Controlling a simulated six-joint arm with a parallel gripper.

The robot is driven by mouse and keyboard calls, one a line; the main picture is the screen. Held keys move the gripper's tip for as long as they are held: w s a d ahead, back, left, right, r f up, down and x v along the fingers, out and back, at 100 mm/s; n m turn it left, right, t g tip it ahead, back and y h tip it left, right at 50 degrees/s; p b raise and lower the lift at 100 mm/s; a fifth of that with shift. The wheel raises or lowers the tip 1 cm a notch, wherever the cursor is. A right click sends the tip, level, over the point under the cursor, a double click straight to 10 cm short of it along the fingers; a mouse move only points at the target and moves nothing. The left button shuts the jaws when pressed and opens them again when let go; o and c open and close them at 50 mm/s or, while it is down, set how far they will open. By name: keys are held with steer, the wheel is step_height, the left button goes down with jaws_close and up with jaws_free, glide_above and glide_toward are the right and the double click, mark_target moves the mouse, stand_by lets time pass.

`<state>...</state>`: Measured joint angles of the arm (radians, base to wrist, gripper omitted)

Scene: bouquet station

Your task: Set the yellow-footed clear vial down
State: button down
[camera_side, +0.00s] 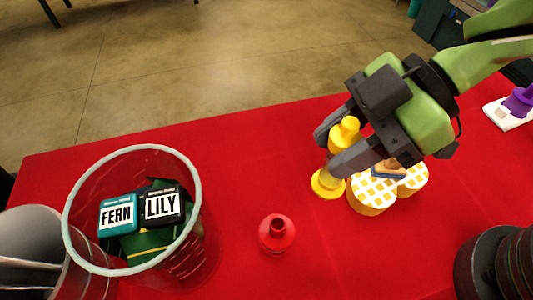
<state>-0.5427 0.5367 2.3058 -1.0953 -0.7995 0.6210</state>
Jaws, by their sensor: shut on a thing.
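The vial (327,184) shows a wide yellow foot below and a yellow rounded top above. Its middle is largely hidden by my fingers, so the clear part is hard to make out. My gripper (335,152) is shut on the vial, with one finger on either side of its middle. The vial is roughly upright, perhaps slightly tilted. The foot is at or just above the red tabletop; I cannot tell whether it touches. It is close beside a yellow-and-white checked round piece (371,198).
A small red vase-like piece (277,236) stands left of the vial. A clear bin (73,239) at left holds FERN and LILY packets. Dark stacked discs (500,268) are at lower right, a purple item (518,101) on a white pad at far right. Red cloth is clear behind the bin.

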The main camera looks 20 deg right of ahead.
steer(key=w+a+m+t, duration=0.35)
steer(key=w+a, duration=0.35)
steer(key=w, duration=0.6)
steer(key=shift+m+h, duration=0.25)
steer(key=shift+h, duration=0.05)
steer(key=f, duration=0.9)
steer(key=shift+w+a+f, duration=0.1)
steer(key=shift+w+f, duration=0.2)
steer(key=shift+f, duration=0.1)
steer(key=c, duration=0.8)
jaws_free()
steer(key=shift+r, duration=0.2)
steer(key=v, duration=1.2)
